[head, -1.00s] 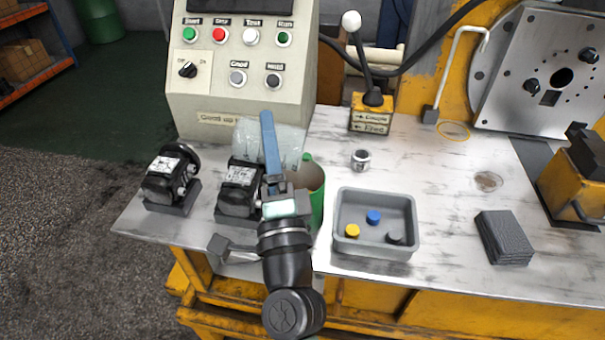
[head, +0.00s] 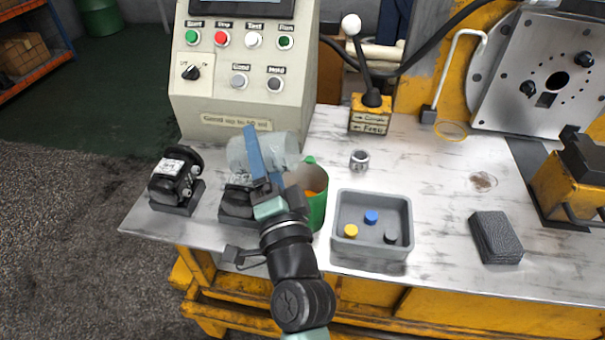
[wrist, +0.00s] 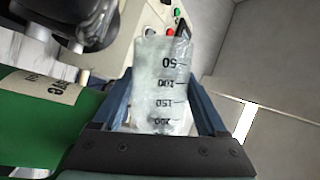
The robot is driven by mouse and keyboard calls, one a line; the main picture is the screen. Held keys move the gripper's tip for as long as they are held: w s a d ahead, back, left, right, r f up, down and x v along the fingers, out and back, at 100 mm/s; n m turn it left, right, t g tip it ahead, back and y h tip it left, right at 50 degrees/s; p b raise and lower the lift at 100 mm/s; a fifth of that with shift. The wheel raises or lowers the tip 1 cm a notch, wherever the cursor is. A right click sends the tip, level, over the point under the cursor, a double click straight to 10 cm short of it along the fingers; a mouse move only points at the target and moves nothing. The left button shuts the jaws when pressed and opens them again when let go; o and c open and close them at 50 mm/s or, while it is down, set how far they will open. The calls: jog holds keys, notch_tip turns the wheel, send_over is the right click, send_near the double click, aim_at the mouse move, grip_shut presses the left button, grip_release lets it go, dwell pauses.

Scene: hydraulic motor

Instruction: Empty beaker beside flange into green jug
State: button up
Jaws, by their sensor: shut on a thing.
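My gripper (head: 260,160) is shut on a clear beaker (head: 280,146), with a blue finger across its near side. The beaker is tipped over, lying roughly sideways, its right end close above the green jug (head: 319,212). The beaker also shows between the two fingers in the wrist view (wrist: 160,80), with printed volume marks and no coloured liquid visible in it. The jug stands upright just right of my gripper, and something orange shows inside it. The jug's labelled side also fills the left of the wrist view (wrist: 35,125).
Two black motor-like units, one at the left (head: 176,180) and one partly behind my gripper (head: 236,203), stand near the jug. A grey tray (head: 372,253) with coloured caps sits right of it. A control box (head: 240,100) rises behind. A small metal ring (head: 359,160) stands behind the tray.

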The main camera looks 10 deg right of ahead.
aim_at(264, 141)
jog(key=shift+d+f, duration=0.3)
jog(key=shift+f, duration=0.45)
jog(key=shift+r+n+g+p, duration=0.2)
jog(key=shift+n+g+p, duration=0.3)
jog(key=shift+p, duration=0.4)
jog(key=n+p, duration=0.1)
jog(key=n+g+p, duration=0.1)
jog(key=p, duration=0.1)
jog(key=shift+r+n, duration=0.3)
jog(key=shift+r, duration=0.05)
jog(key=shift+a+p, duration=0.1)
jog(key=shift+p, duration=0.25)
jog(key=shift+n, duration=0.3)
jog(key=shift+r, duration=0.1)
jog(key=shift+r+g+p, duration=0.3)
jog(key=shift+r+p, duration=0.1)
jog(key=shift+p, duration=0.45)
notch_tip(264, 141, up, 3)
jog(key=n+p, duration=0.1)
jog(key=p, duration=0.2)
jog(key=n+g+p, duration=0.1)
jog(key=p, duration=0.2)
jog(key=shift+s+f+n+g+h, duration=0.2)
jog(key=shift+n+g+h, duration=0.1)
jog(key=shift+n, duration=0.1)
jog(key=shift+p, duration=0.35)
